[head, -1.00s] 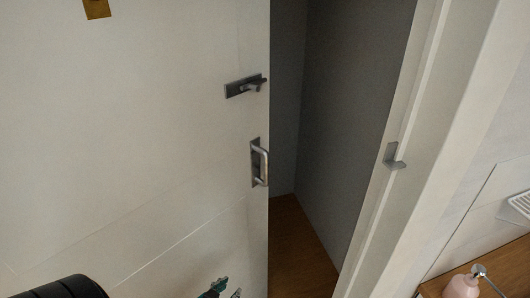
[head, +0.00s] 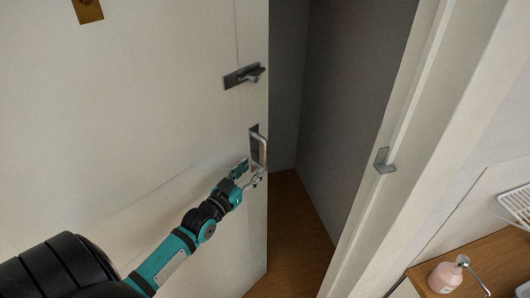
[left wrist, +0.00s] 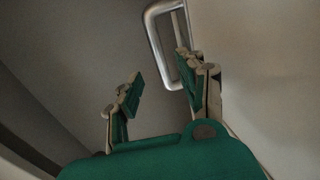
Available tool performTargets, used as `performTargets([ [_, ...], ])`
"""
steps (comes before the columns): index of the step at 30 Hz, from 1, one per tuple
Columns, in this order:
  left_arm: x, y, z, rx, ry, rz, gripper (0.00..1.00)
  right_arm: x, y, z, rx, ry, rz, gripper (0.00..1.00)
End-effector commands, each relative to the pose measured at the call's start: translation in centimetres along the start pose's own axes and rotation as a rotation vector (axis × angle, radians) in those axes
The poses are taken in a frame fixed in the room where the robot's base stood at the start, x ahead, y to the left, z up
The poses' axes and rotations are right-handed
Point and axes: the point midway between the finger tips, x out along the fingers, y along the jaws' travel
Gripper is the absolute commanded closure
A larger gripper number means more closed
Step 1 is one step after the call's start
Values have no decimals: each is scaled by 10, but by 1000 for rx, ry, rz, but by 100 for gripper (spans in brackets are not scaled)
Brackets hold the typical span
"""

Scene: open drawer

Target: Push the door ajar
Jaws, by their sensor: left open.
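The white door (head: 130,110) fills the left of the head view and stands partly open, with a gap at its right edge. It carries a dark latch (head: 243,76) and, below that, a metal pull handle (head: 261,150). My left gripper (head: 248,172) is open at the lower end of the pull handle. In the left wrist view the handle (left wrist: 152,42) is a silver loop beyond the fingers, its lower right part behind the right finger. I cannot tell whether the fingers touch it. My right gripper is in neither view.
The white door frame (head: 392,120) with a small metal strike plate (head: 384,161) stands right of the gap. A wooden floor (head: 296,220) shows through the gap. At the lower right, a pink soap bottle (head: 445,277) stands on a wooden counter (head: 412,276) below a white rack (head: 518,203).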

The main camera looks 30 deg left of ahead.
Motion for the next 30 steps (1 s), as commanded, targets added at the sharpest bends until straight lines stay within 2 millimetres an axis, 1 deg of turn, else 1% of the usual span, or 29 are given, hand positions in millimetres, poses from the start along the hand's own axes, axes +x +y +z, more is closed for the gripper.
performTargets([
  [1,13,0,-4,0,3,-1,60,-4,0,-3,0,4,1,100],
  [6,47,-1,-3,0,2,-1,60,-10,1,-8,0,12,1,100],
  [9,62,0,-1,0,1,0,60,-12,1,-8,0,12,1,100],
  [12,73,0,-1,0,0,0,60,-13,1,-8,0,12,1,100],
  [17,81,0,0,1,0,0,60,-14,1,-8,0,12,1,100],
  [24,81,0,0,0,0,0,60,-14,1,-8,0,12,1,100],
  [25,81,0,0,0,0,0,61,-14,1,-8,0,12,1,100],
  [30,81,0,0,0,0,0,83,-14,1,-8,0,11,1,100],
])
